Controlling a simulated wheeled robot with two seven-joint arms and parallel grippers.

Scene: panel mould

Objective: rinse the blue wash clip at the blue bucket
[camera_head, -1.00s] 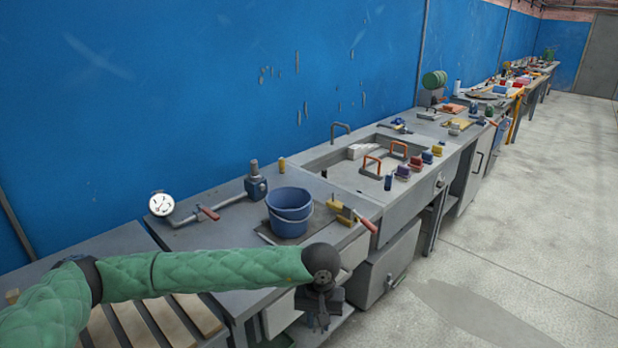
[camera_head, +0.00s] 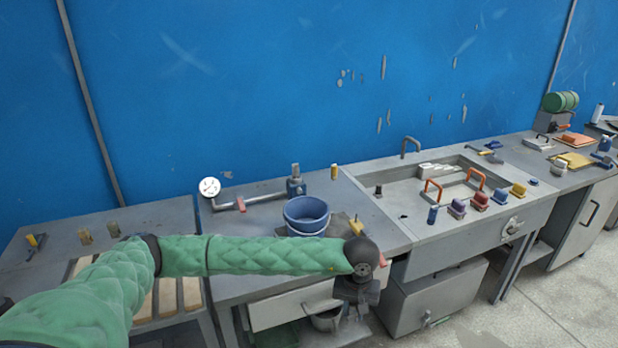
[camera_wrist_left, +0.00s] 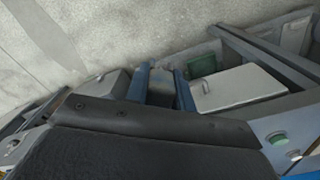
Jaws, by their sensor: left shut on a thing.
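The blue bucket (camera_head: 306,212) stands upright on the grey worktop in the head view, behind my left forearm. My left gripper (camera_head: 352,305) hangs in front of the worktop's front edge, to the right of the bucket and lower than its rim. It is apart from the bucket. In the left wrist view, blue parts (camera_wrist_left: 140,84) stick out past the dark gripper body; they look like the blue wash clip, held in the shut gripper. The clip's full shape is hidden, and it does not show clearly in the head view. My right gripper is out of view.
A sink (camera_head: 450,180) lies to the right, with several coloured blocks (camera_head: 480,201) along its front edge. A pipe with a gauge (camera_head: 210,187) is left of the bucket. A grey drawer unit (camera_head: 432,290) stands below. Open floor lies at the lower right.

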